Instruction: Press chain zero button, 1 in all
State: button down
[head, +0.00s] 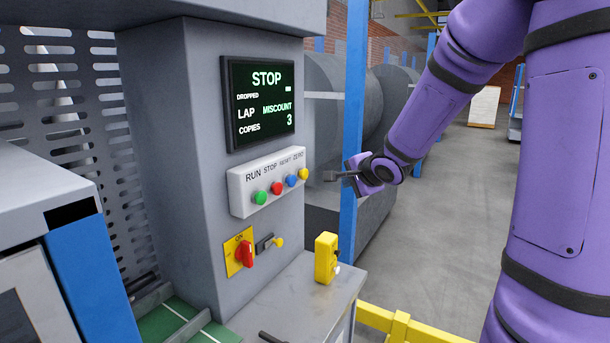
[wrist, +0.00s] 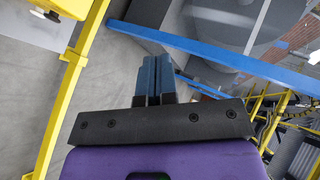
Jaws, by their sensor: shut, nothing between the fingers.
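The yellow ZERO button (head: 303,174) is the rightmost on the white button box (head: 270,181), which is fixed to the grey machine column. The blue RESET button (head: 291,181), red STOP button (head: 277,188) and green RUN button (head: 260,197) sit to its left. My gripper (head: 328,176) is shut and empty. In the head view its tips are just right of the yellow button, with a small visible gap. In the wrist view my gripper (wrist: 155,68) shows both fingers together, and no button is in sight there.
A screen (head: 261,101) above the box reads STOP, LAP MISCOUNT, COPIES 3. Below are a red rotary switch (head: 244,254) and a yellow device (head: 326,258) on a metal ledge. A blue post (head: 353,130) stands behind my gripper. A yellow rail (head: 400,327) runs low at the front.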

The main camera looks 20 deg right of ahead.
jog(key=w+a, duration=0.5)
jog(key=w, duration=0.2)
jog(key=shift+w, duration=0.15)
dwell(0.4)
jog(key=shift+w, duration=0.1)
dwell(1.9)
jog(key=shift+w+a, duration=0.15)
jog(key=shift+w, duration=0.1)
jog(key=shift+w+a, duration=0.25)
jog(key=shift+w, duration=0.15)
dwell(0.9)
jog(key=shift+s, duration=0.15)
jog(key=shift+s+d, duration=0.45)
jog(key=shift+s, duration=0.2)
jog(key=shift+s+d, duration=0.7)
jog(key=shift+s, duration=0.35)
jog(key=shift+s+d, duration=0.7)
jog(key=shift+s, duration=0.3)
